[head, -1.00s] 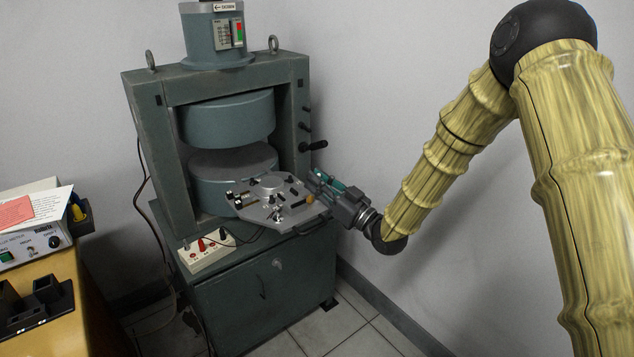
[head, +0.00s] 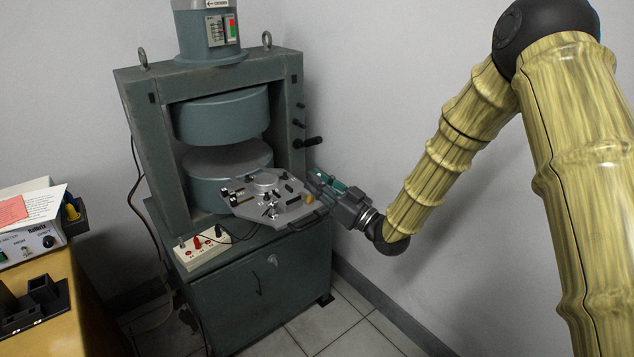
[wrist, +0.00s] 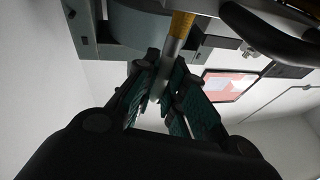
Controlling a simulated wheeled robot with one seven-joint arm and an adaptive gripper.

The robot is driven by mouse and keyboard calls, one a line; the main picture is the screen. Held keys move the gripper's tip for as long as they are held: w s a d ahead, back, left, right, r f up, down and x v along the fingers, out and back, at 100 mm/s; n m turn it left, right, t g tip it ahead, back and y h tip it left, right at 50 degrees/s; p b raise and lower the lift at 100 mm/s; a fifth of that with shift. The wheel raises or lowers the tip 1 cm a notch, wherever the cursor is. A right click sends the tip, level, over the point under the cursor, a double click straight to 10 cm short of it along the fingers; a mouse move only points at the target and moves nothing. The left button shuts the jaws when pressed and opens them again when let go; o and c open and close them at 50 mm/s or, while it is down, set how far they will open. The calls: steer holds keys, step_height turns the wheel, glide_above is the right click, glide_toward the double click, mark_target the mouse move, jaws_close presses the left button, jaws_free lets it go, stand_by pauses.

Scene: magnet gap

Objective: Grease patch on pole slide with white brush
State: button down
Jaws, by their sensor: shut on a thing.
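My gripper (head: 318,183) is at the right edge of the grey slide plate (head: 290,214), in front of the magnet frame. The wrist view shows its teal fingers (wrist: 160,98) shut on the white brush (wrist: 157,88). The brush has a pale handle between the fingers, a silvery collar (wrist: 172,52) and a yellow-orange tip (wrist: 182,24). In the head view the tip (head: 309,197) shows over or beside the plate's right side; contact cannot be told. The plate carries a round disc (head: 267,177) and several small dark and metal fittings. I cannot make out a patch.
Round magnet poles (head: 222,115) stand above and behind the plate. A black-knobbed lever (head: 311,142) sticks out above my gripper. A terminal box (head: 201,247) with cables lies left of the plate. A wooden bench (head: 88,300) with a meter stands left. Floor at front right is clear.

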steer(key=shift+w+a, duration=0.1)
steer(key=shift+w, duration=0.05)
steer(key=shift+w+a, duration=0.55)
steer(key=shift+w, duration=0.2)
steer(key=shift+w+a, duration=0.1)
steer(key=shift+w, duration=0.05)
steer(key=shift+w+a, duration=0.55)
steer(key=shift+w, duration=0.2)
steer(key=shift+s+d, duration=0.1)
stand_by(0.3)
steer(key=shift+s+d, duration=0.55)
steer(key=shift+s, duration=0.25)
steer(key=shift+s+d, duration=0.1)
steer(key=shift+s+d, duration=0.55)
steer(key=shift+s, duration=0.25)
steer(key=shift+w, duration=0.1)
